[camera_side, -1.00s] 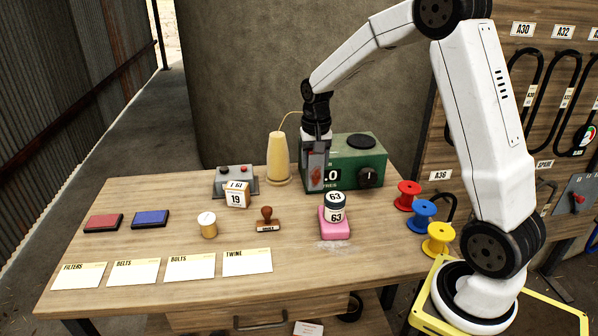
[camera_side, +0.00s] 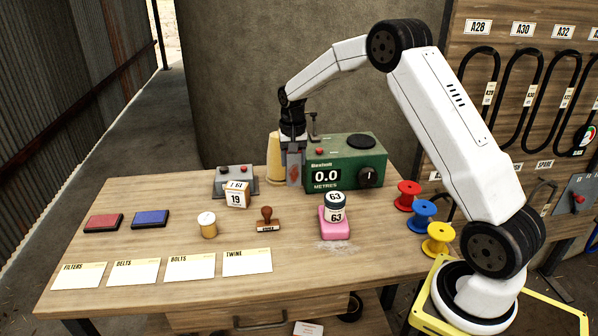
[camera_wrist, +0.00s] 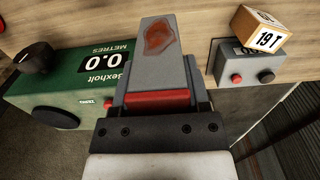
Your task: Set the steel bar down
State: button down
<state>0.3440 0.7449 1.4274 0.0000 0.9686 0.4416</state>
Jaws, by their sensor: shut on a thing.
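The steel bar (camera_side: 294,173) is grey with a rust-red patch. In the side view it hangs upright below my gripper (camera_side: 293,152), between the yellow twine cone and the green meter. My gripper is shut on it. In the wrist view the bar (camera_wrist: 160,45) sticks out ahead of my gripper (camera_wrist: 156,92), its rusty face showing, with a red strip across near the jaws. The bar's lower end is near the tabletop (camera_side: 165,265); I cannot tell whether it touches.
The green meter (camera_side: 345,178) reading 0.0 stands close on the right, the twine cone (camera_side: 274,160) close behind left. A grey button box (camera_side: 222,182) with a block marked 19 (camera_side: 237,196) is left. A stamp (camera_side: 267,220) and pink block (camera_side: 335,225) stand in front.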

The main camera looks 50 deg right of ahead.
jog(key=w+d+f, duration=0.1)
jog(key=w+f, duration=0.3)
jog(key=f, duration=0.1)
jog(key=shift+w+f, duration=0.15)
jog(key=shift+d, duration=0.1)
jog(key=shift+w+d+f, duration=0.1)
jog(key=shift+w+f, duration=0.05)
jog(key=shift+f, duration=0.75)
jog(key=shift+w+f, duration=0.1)
jog(key=shift+f, duration=0.8)
jog(key=shift+f, duration=0.15)
jog(key=shift+c, duration=0.3)
grip_release()
notch_tip(320, 180, up, 12)
